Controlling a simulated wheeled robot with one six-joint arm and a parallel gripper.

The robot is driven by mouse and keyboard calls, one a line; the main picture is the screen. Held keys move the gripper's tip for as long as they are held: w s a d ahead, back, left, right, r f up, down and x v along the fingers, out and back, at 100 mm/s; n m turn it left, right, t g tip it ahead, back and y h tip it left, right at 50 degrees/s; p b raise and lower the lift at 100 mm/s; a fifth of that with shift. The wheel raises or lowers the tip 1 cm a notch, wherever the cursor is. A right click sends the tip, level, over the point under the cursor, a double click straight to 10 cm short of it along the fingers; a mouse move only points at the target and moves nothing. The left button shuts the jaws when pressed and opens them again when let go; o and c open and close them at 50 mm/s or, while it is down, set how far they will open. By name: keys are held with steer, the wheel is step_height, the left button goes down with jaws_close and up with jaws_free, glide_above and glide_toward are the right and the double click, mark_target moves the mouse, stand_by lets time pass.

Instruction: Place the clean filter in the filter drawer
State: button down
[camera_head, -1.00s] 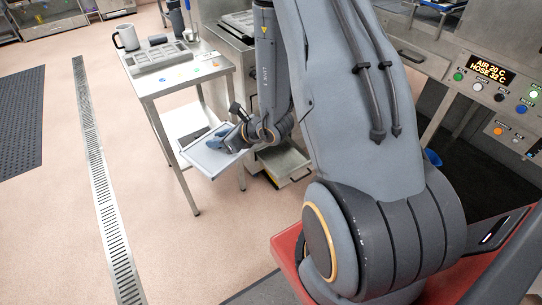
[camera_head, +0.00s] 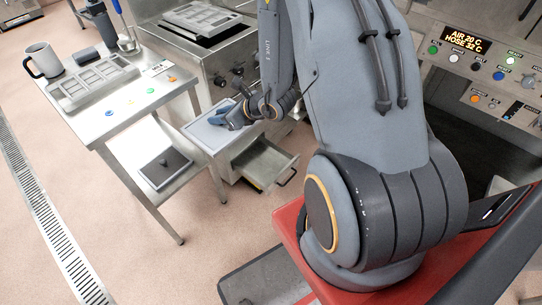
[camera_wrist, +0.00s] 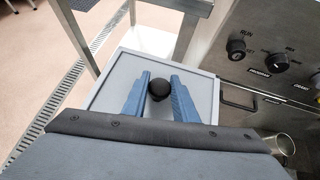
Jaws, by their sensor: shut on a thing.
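The clean filter is a flat pale grey panel (camera_head: 203,133) with a round black knob (camera_wrist: 159,90). My gripper (camera_head: 232,117) is shut on this knob; its two blue fingers flank it in the wrist view. The filter is held roughly level, and its pale face (camera_wrist: 118,80) spreads beneath the fingers. The filter drawer (camera_head: 266,165) stands open low on the front of the steel machine, to the right of and below the filter. My gripper and forearm hide part of the filter and the machine front. The drawer's inside is only partly visible.
A steel table (camera_head: 120,112) stands left, with a mould tray (camera_head: 95,82) and a mug (camera_head: 45,60) on top. A dark panel with a knob (camera_head: 165,168) lies on its lower shelf. The steel machine (camera_head: 222,68) is close behind my gripper. Floor left of the table is open.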

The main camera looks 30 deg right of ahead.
steer(key=d+f+b, duration=0.1)
steer(key=w+d+f+b, duration=0.1)
steer(key=f+b, duration=0.1)
steer(key=w+d+f+b, duration=0.1)
steer(key=d+f, duration=0.1)
steer(key=shift+f+b, duration=0.1)
steer(key=shift+b, duration=0.2)
steer(key=s+d+f+b, duration=0.2)
steer(key=d+f+b, duration=0.6)
steer(key=f+b, duration=0.35)
steer(key=s+d+f+b, duration=0.2)
steer(key=d+f+b, duration=0.6)
steer(key=f+b, duration=0.3)
steer(key=s+d+f+b, duration=0.2)
steer(key=d+f+b, duration=0.65)
steer(key=f, duration=0.45)
steer(key=b, duration=0.8)
glide_above(261, 163)
steer(key=shift+f, duration=5.55)
steer(key=shift+f, duration=0.15)
